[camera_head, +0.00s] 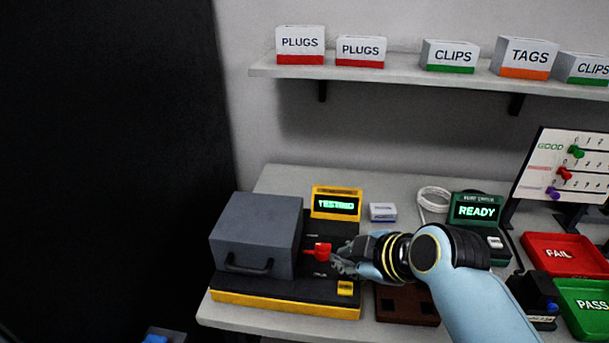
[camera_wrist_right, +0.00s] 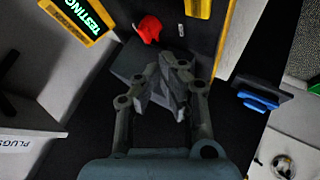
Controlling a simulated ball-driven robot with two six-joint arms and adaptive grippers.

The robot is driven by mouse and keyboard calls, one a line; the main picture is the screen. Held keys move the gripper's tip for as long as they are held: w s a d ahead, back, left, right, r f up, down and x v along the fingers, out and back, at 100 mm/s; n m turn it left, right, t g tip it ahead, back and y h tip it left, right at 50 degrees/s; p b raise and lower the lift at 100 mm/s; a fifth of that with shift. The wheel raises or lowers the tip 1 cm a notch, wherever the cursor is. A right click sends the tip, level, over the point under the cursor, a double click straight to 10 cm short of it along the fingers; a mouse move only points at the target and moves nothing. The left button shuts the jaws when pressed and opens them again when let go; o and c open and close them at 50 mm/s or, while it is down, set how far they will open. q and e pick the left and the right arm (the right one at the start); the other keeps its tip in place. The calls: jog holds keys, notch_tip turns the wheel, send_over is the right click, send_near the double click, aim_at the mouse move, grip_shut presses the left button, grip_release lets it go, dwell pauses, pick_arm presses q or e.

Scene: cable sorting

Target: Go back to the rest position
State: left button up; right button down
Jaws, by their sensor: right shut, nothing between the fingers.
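My right gripper (camera_head: 342,262) is over the black deck of the tester (camera_head: 285,307), just right of a red lever or knob (camera_head: 319,252). In the right wrist view its fingers (camera_wrist_right: 172,88) are closed together with nothing between them. The red part also shows there (camera_wrist_right: 149,28), beyond the fingertips; I cannot tell whether they touch it. The tester has a grey hood (camera_head: 255,230) with a black handle and a yellow-framed display (camera_head: 336,203) reading "TESTING". My left gripper is not in view.
Red FAIL (camera_head: 565,255) and green PASS (camera_head: 588,305) trays are at the right. A peg board (camera_head: 565,165) stands behind them. Labelled boxes (camera_head: 300,45) line the shelf above.

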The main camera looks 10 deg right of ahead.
jog(key=s+d+r+m+g+h, duration=0.2)
jog(key=s+d+r+m, duration=0.2)
jog(key=s+d+m, duration=0.55)
jog(key=s+d+r+m+g+h, duration=0.3)
jog(key=s+d+m, duration=0.15)
jog(key=s, duration=1.05)
notch_tip(320, 180, down, 37)
jog(key=s+d+g+b, duration=0.1)
jog(key=d+b, duration=0.1)
jog(key=b, duration=0.9)
jog(key=s+f+b, duration=0.5)
jog(key=s+f, duration=0.4)
jog(key=f, duration=0.4)
jog(key=s+d+f+g+b, duration=0.1)
jog(key=s+f+b, duration=0.3)
jog(key=s+f, duration=0.6)
notch_tip(320, 180, down, 4)
jog(key=shift+d+r+b, duration=0.25)
jog(key=shift+b, duration=0.15)
jog(key=c, duration=2.1)
grip_release()
jog(key=shift+s+g, duration=0.1)
jog(key=shift+g, duration=0.2)
